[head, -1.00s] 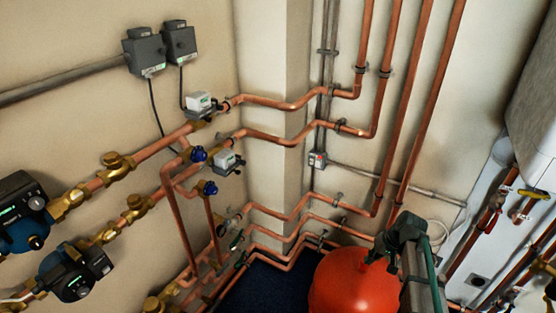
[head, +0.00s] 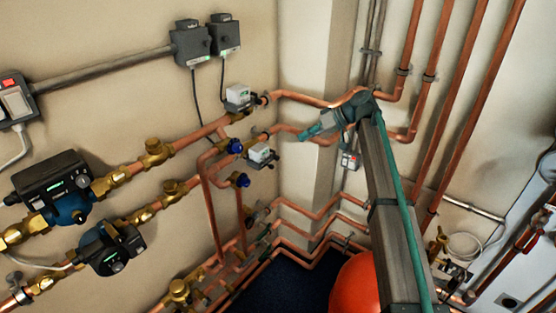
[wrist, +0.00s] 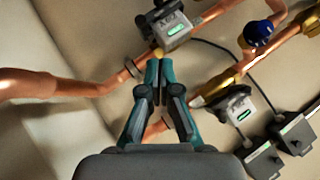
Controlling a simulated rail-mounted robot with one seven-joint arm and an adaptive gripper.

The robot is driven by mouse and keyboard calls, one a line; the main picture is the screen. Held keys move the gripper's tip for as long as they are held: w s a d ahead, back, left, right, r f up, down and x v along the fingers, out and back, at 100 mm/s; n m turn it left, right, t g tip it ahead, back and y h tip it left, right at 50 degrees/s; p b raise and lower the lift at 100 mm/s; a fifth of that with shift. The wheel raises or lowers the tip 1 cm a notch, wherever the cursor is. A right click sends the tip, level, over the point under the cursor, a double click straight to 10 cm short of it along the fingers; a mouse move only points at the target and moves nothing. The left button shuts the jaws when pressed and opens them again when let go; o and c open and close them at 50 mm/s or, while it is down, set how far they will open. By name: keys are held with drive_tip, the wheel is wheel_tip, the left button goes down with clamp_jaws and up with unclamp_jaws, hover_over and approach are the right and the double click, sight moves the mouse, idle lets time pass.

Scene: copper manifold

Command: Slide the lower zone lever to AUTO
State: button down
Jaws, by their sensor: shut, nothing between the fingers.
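The lower zone valve is a light grey box (head: 260,154) with a green label, on the lower of two copper pipes. A dark part (head: 275,163) juts from its right side; I cannot tell the lever's position. My gripper (head: 306,135) is right of and slightly above this box in the head view, pointing left at it. In the wrist view the box (wrist: 170,30) is just beyond my shut, empty fingertips (wrist: 159,64). A small yellowish tip shows at the fingertips; contact is unclear. The upper zone valve (head: 239,97) also shows in the wrist view (wrist: 238,104).
Copper pipes (head: 310,98) run close around my gripper. Blue-handled valves (head: 235,146) sit left of the lower box. Two grey wall boxes (head: 190,46) with cables are above. A red vessel (head: 353,285) stands below, and pumps (head: 68,190) are at left.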

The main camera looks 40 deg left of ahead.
drive_tip(key=shift+f, duration=0.1)
drive_tip(key=p, duration=0.3)
hover_over(278, 159)
drive_tip(key=d, duration=0.2)
wheel_tip(278, 159, down, 5)
drive_tip(key=f, duration=0.1)
drive_tip(key=s+f+p, duration=0.1)
drive_tip(key=f, duration=0.1)
drive_tip(key=shift+s+a, duration=0.15)
drive_tip(key=shift+s, duration=0.05)
drive_tip(key=shift+s+f, duration=0.3)
drive_tip(key=shift+f, duration=0.3)
drive_tip(key=s+b, duration=0.1)
drive_tip(key=s, duration=0.2)
